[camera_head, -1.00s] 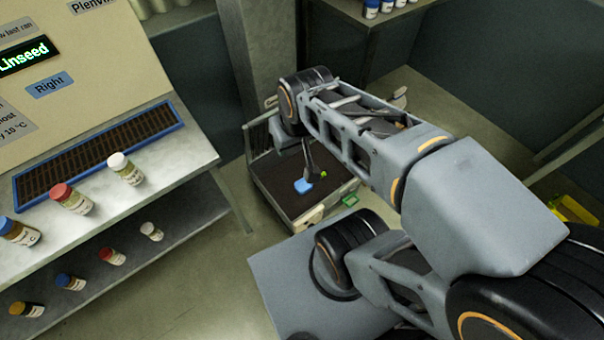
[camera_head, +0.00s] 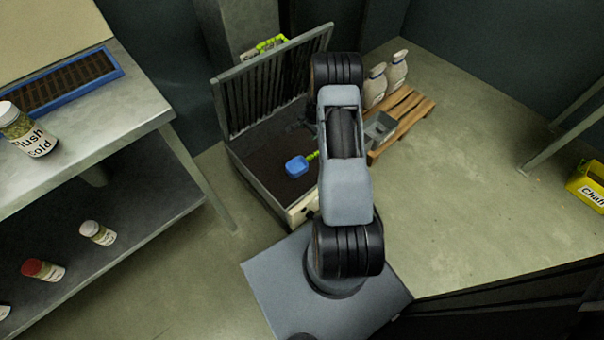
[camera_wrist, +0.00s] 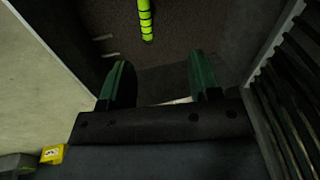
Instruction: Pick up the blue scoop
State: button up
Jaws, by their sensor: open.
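The blue scoop (camera_head: 297,167) lies on the dark bed inside an open grey case (camera_head: 262,200) in the head view. Its yellow-green handle points up and right, and my arm partly hides that end. In the wrist view the yellow-green banded handle (camera_wrist: 145,20) shows at the top edge; the blue bowl is out of that picture. My gripper (camera_wrist: 160,82) is open, with its two green fingers apart and nothing between them. The handle lies beyond the fingertips, apart from them. In the head view my arm hides most of the gripper.
The case's ribbed lid (camera_head: 275,80) stands raised at the back. A wooden pallet (camera_head: 405,112) with pale bottles (camera_head: 396,70) is behind right. A metal shelf (camera_head: 140,125) with jars stands left. A yellow box (camera_head: 588,185) sits far right.

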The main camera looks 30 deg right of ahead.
jog(key=m+b, duration=0.2)
send_near(311, 156)
jog(key=b+x, duration=0.2)
jog(key=x, duration=0.3)
jog(key=shift+s+a+f+b, duration=0.15)
jog(key=shift+f+b, duration=0.1)
jog(key=shift+b, duration=0.15)
jog(key=shift+b+x, duration=1.55)
jog(key=shift+x, duration=1.35)
jog(key=shift+r, duration=0.1)
grip_shut()
